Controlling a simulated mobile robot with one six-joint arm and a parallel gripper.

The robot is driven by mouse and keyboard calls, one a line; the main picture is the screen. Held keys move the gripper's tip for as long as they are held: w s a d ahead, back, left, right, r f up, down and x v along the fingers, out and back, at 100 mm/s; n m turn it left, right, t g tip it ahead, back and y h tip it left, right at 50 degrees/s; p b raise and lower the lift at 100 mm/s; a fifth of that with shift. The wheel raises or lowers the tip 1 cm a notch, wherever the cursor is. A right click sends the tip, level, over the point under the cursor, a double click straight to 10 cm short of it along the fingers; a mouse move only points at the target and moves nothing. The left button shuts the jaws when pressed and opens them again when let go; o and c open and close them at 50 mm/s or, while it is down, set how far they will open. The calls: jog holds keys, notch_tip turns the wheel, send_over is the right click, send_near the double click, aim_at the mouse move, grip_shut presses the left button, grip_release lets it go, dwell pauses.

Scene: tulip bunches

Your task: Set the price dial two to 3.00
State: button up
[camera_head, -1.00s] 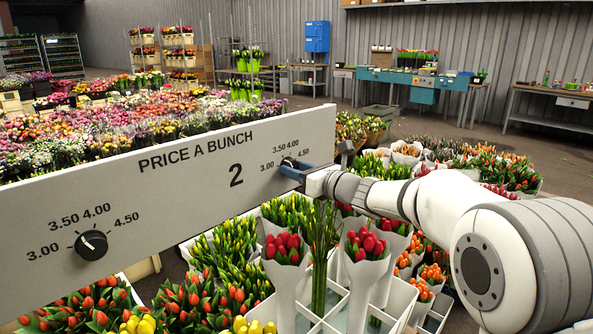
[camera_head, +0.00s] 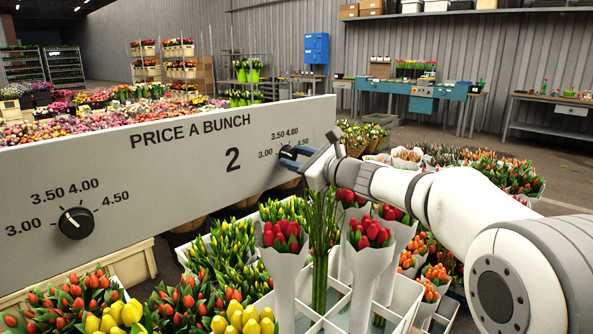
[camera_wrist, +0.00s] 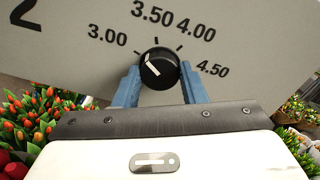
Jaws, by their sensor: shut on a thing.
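The white price board (camera_head: 150,185) has two black dials. Dial two (camera_head: 286,152), beside the large "2", is mostly hidden by my gripper in the head view. In the wrist view, dial two (camera_wrist: 158,68) shows a white mark on its left part, slanting up and left, roughly toward the 3.00 side; its exact setting is hard to tell. The labels 3.00, 3.50, 4.00 and 4.50 arc above it. My gripper (camera_wrist: 158,84) is shut on this dial, one blue finger on each side. It also shows at the board in the head view (camera_head: 292,158).
The other dial (camera_head: 76,222) is at the board's left, its mark pointing up and left. Wrapped red tulips (camera_head: 283,236) and a white divided crate (camera_head: 335,322) stand below my arm. More tulips fill the floor around. Workbenches (camera_head: 410,88) stand at the back.

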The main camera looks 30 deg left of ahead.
jog(key=shift+n+b, duration=0.95)
jog(key=shift+n, duration=0.05)
jog(key=o, duration=1)
jog(key=p+v, duration=0.1)
jog(key=v, duration=0.6)
jog(key=shift+s+d, duration=0.15)
jog(key=shift+d, duration=0.25)
